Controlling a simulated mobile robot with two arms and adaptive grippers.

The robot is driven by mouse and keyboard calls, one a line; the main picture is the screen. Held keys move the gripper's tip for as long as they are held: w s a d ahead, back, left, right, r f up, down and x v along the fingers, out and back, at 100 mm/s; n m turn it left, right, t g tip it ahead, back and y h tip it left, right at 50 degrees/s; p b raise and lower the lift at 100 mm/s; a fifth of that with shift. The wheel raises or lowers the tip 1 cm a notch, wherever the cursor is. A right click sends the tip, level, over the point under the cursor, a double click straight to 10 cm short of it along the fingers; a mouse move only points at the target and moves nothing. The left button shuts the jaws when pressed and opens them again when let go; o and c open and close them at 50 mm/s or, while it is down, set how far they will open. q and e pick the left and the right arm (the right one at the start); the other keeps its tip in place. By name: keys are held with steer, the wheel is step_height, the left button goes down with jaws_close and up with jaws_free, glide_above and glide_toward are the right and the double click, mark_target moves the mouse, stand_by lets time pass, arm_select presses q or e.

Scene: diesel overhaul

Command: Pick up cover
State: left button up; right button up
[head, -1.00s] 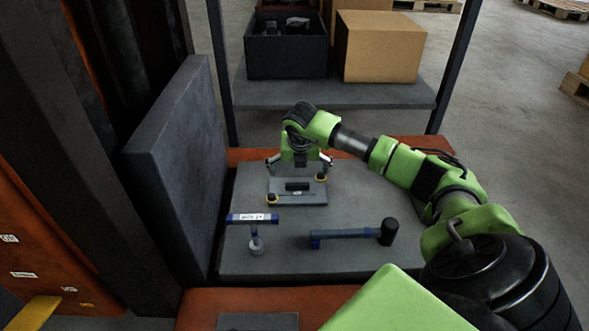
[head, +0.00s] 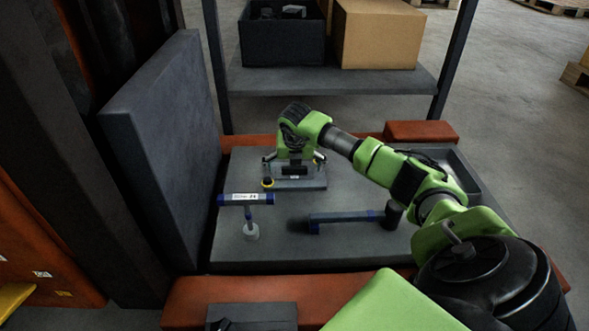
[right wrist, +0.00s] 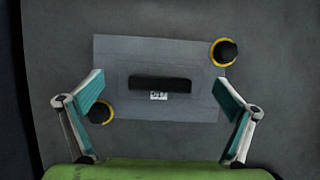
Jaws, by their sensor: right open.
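The cover (head: 312,183) is a flat grey plate with a black bar handle and a small white label. It lies on the dark grey work surface in the head view, partly behind my right gripper. In the right wrist view the cover (right wrist: 205,108) lies flat below the gripper, with its black handle (right wrist: 160,84) between the fingers. Yellow-ringed black knobs sit at two opposite corners. My right gripper (head: 293,163) is open and empty just above the cover, one finger on each side of the handle. My left gripper is not in view.
A blue T-handled tool (head: 246,199) and a blue-handled mallet (head: 345,217) lie in front of the cover. A tall dark panel (head: 165,140) stands at left. A shelf behind holds a dark bin (head: 282,43) and a cardboard box (head: 378,38).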

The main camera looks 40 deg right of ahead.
steer(key=shift+r, duration=0.1)
steer(key=shift+r, duration=0.1)
steer(key=c, duration=2.2)
steer(key=shift+o, duration=0.2)
